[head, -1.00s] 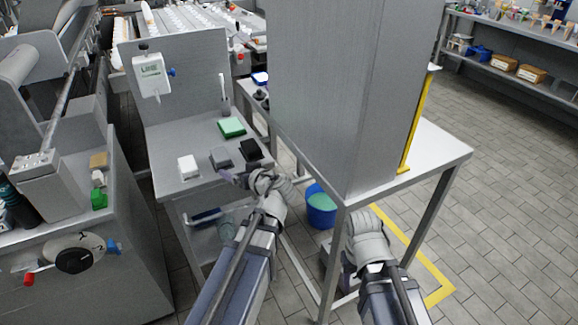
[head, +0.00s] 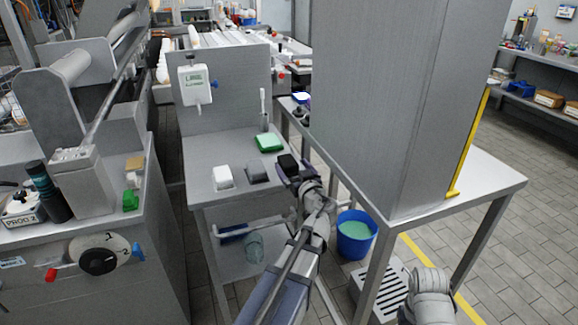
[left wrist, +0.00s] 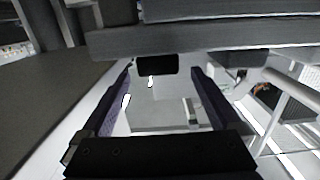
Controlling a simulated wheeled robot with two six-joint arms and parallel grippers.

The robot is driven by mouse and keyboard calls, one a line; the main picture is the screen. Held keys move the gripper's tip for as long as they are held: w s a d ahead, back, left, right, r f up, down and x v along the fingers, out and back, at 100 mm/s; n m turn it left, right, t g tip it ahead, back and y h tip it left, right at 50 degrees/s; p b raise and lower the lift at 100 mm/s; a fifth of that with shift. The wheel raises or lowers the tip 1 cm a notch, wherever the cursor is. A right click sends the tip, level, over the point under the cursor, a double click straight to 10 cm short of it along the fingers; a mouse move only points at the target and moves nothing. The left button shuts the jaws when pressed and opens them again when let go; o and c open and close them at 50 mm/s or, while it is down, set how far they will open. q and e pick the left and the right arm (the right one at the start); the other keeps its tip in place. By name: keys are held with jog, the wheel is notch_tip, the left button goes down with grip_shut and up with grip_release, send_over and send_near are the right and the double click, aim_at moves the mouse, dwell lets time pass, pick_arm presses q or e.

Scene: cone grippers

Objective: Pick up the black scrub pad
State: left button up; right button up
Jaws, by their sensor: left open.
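The black scrub pad (head: 288,161) lies on the grey bench at its right end, the last in a row with a white pad and a grey pad. My left gripper (head: 293,172) is at the bench's right front edge, close in front of the black pad and partly covering it. In the left wrist view, the gripper (left wrist: 160,95) is open, with a finger on each side and nothing clasped. A black block, which looks like the pad, shows ahead between the fingers (left wrist: 157,65). Whether a finger touches it I cannot tell. My right gripper is not visible.
The white pad (head: 223,176), grey pad (head: 257,173) and green pad (head: 269,142) share the bench (head: 205,191). A tall grey cabinet (head: 395,100) stands close on the right. A blue bucket (head: 355,240) is on the floor below.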

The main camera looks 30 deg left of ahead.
aim_at(290, 163)
pick_arm(q)
jog(key=shift+x, duration=2.7)
jog(key=shift+d+f, duration=0.1)
jog(key=shift+f, duration=0.05)
jog(key=shift+c, duration=0.4)
jog(key=c, duration=1.3)
notch_tip(290, 163, up, 26)
jog(key=p, duration=2.5)
jog(key=shift+f, duration=0.15)
